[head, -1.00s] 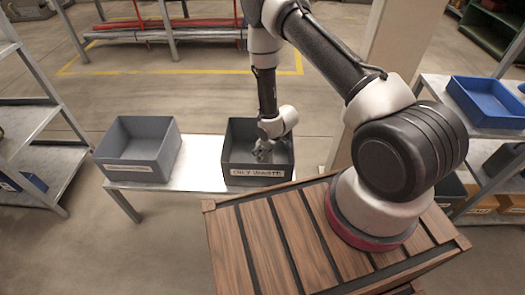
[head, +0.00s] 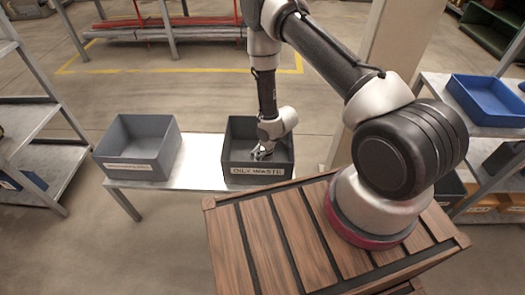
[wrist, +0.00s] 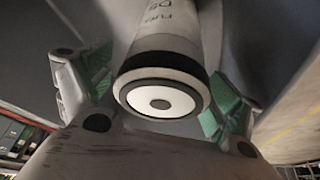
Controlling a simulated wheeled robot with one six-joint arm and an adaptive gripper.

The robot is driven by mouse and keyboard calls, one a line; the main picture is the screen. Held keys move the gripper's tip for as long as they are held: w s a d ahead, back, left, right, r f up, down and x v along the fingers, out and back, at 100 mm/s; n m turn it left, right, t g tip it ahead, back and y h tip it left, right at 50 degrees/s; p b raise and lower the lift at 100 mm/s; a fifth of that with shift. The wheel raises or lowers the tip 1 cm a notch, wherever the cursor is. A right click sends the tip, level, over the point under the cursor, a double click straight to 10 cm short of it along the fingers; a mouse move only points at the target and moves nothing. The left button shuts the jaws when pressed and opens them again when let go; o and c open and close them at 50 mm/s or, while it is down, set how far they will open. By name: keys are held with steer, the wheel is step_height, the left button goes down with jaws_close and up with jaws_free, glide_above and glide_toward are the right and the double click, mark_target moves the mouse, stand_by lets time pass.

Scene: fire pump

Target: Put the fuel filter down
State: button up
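The fuel filter (wrist: 163,60) is a white cylinder with dark lettering and a black band near its end. In the wrist view its round end, with a grey ring and centre, faces the camera. In the head view my gripper (head: 263,152) is down inside the dark grey bin labelled OILY WASTE (head: 257,170). The filter cannot be made out there, and whether it touches the bin floor is not clear.
A second, lighter grey bin (head: 138,165) stands to the left on the same metal table (head: 200,160), with bare tabletop between them. A slatted wooden surface (head: 270,240) is in front. Shelves stand at left and right, with a blue tray (head: 487,98) at right.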

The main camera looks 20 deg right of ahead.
steer(key=v, duration=1.3)
steer(key=shift+w+a+r, duration=0.15)
steer(key=shift+w+r, duration=0.05)
steer(key=d+r+m+t+h, duration=0.15)
steer(key=d+r, duration=0.35)
steer(key=r, duration=0.9)
steer(key=d+r+m+g+h, duration=0.15)
steer(key=d+r, duration=0.25)
steer(key=r, duration=1.1)
steer(key=s+d+r+m, duration=0.2)
steer(key=s+r, duration=0.6)
steer(key=s, duration=0.4)
steer(key=s+d+r+m, duration=0.2)
steer(key=s+r, duration=0.6)
steer(key=s, duration=0.5)
steer(key=shift+r+m+t, duration=0.3)
